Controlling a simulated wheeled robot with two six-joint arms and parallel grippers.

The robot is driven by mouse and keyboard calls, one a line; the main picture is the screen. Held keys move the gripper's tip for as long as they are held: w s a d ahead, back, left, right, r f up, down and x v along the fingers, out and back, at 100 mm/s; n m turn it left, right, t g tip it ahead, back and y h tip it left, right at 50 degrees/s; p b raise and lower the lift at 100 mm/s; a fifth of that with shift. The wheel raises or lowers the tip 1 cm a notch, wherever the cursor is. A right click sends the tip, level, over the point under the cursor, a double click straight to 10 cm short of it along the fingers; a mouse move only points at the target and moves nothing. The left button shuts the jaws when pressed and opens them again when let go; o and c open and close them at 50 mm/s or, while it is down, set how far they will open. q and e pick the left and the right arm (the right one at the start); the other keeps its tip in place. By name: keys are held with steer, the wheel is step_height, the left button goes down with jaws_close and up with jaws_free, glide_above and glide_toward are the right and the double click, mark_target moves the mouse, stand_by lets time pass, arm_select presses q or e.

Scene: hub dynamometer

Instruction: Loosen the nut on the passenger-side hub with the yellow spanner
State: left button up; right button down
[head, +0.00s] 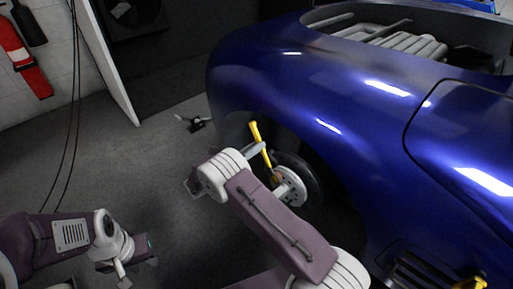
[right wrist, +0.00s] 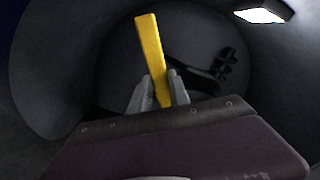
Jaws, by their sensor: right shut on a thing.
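The yellow spanner (head: 261,146) stands nearly upright, its lower end at the passenger-side hub (head: 291,187) in the wheel arch. Whether its jaw sits around the nut is too small to tell; the nut is not clearly seen. My right gripper (head: 259,150) is shut on the spanner's handle. In the right wrist view, the yellow handle (right wrist: 149,50) rises from between the two grey fingers (right wrist: 161,88). My left gripper (head: 122,273) hangs low at the left, away from the car; its finger opening is not clear.
The blue car body (head: 330,90) fills the right side, with its fender arching over the hub. A grey stand-like object (head: 195,123) lies on the floor behind. Black cables (head: 73,120) hang at the left. Another yellow object (head: 470,284) shows at the lower right. Floor at left is clear.

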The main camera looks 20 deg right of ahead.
steer(key=shift+w+a+f+n+b, duration=0.3)
steer(key=shift+w+f+n+b, duration=0.25)
steer(key=shift+w+n, duration=0.1)
steer(key=shift+w+a+f+n+b, duration=0.25)
steer(key=shift+w+f+n+b, duration=0.15)
steer(key=shift+w+f+n, duration=0.15)
steer(key=shift+w, duration=0.1)
steer(key=shift+w+f+n, duration=0.25)
steer(key=shift+f+n, duration=0.05)
steer(key=shift+n, duration=0.1)
steer(key=shift+a, duration=0.1)
steer(key=shift+a, duration=0.1)
